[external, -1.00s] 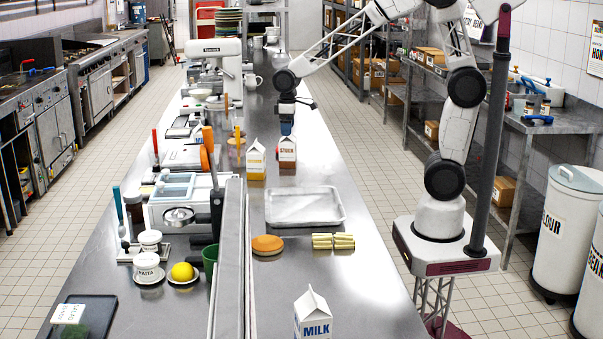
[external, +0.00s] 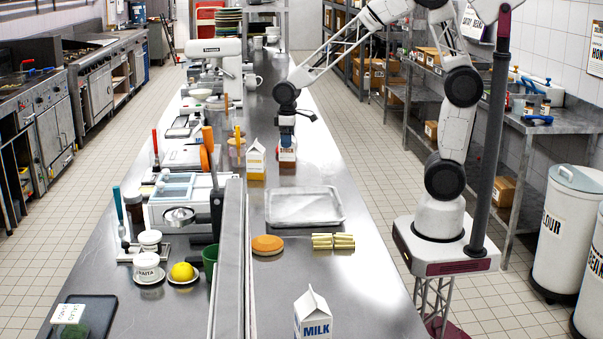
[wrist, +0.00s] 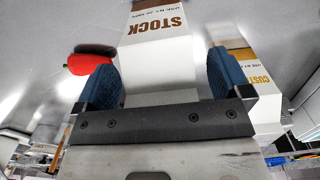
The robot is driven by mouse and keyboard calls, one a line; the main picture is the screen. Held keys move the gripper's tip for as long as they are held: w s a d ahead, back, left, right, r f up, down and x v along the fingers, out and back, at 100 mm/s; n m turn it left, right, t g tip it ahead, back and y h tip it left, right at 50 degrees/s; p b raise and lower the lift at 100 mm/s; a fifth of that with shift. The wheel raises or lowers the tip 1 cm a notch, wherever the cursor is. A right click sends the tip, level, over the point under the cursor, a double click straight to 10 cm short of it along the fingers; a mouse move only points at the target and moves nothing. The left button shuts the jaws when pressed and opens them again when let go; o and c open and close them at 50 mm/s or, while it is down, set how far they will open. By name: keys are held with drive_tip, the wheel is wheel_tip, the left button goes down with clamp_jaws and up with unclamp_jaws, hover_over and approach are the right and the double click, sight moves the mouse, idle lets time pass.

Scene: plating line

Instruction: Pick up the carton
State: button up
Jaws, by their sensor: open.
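A white and brown carton lettered STOCK (wrist: 160,45) is between the two blue fingertips of my gripper (wrist: 166,78) in the wrist view. My gripper is open, with one finger on each side of the carton; contact cannot be told. In the external view my gripper (external: 287,138) is at the top of the stock carton (external: 287,157), hiding its upper part. A similar yellow-banded carton (external: 256,160) stands just left of it; it shows at the right in the wrist view (wrist: 256,83). A MILK carton (external: 313,315) stands at the front of the counter.
A red pepper (wrist: 92,64) lies left of the fingers in the wrist view. A metal tray (external: 306,222), an orange-brown round (external: 267,245) and gold cylinders (external: 333,241) lie nearer the camera. A metal divider (external: 230,290) runs along the counter. The counter right of the stock carton is clear.

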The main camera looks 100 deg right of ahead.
drive_tip(key=c, duration=1.7)
drive_tip(key=shift+c, duration=0.2)
drive_tip(key=shift+r, duration=0.1)
drive_tip(key=shift+r, duration=5)
